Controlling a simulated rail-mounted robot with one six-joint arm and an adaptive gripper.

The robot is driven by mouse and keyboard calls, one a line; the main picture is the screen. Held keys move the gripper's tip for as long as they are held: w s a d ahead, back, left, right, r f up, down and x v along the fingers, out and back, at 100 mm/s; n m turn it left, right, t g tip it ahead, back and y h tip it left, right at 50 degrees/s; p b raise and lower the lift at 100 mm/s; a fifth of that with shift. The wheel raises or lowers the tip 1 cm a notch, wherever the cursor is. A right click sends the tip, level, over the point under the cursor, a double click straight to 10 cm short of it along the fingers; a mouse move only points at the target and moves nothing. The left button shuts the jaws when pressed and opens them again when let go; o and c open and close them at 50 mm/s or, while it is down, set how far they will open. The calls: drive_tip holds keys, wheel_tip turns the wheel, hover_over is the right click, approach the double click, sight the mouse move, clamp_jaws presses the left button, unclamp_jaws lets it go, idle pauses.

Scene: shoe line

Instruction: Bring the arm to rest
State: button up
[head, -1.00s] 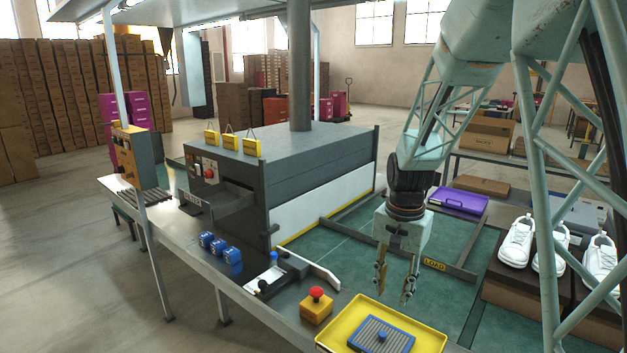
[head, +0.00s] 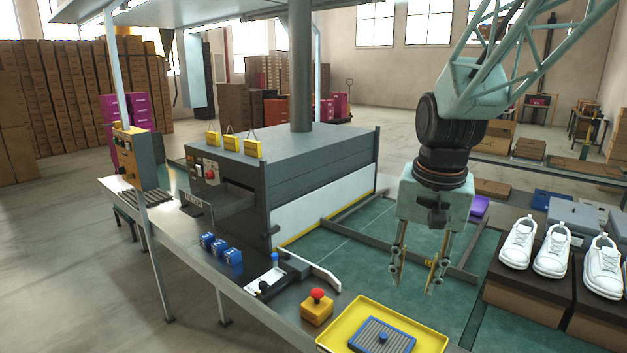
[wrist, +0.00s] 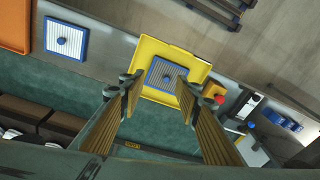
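My gripper (head: 415,275) hangs over the green work surface, fingers pointing down, behind the yellow tray. Its two fingers are apart with nothing between them. In the wrist view my gripper (wrist: 160,105) also shows spread fingers. My arm reaches in from the upper right. The yellow tray (head: 335,341) holds a blue-framed ribbed pad (head: 382,336) with a knob; the tray also shows in the wrist view (wrist: 150,48), beyond the fingertips.
A grey machine (head: 300,160) stands left of my gripper. White shoes (head: 551,249) stand on dark boxes at the right. A red-topped yellow button box (head: 317,307) sits left of the tray. A second ribbed pad (wrist: 66,38) shows in the wrist view. The green surface (head: 345,275) around my gripper is mostly clear.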

drive_tip(key=s+r+n+t, duration=0.1)
drive_tip(key=s+r, duration=0.4)
drive_tip(key=s, duration=1)
drive_tip(key=s+r+n+t, duration=0.1)
drive_tip(key=s+r+n, duration=0.2)
drive_tip(key=s, duration=1.1)
drive_tip(key=shift+s+r+n, duration=0.4)
drive_tip(key=shift+r, duration=0.45)
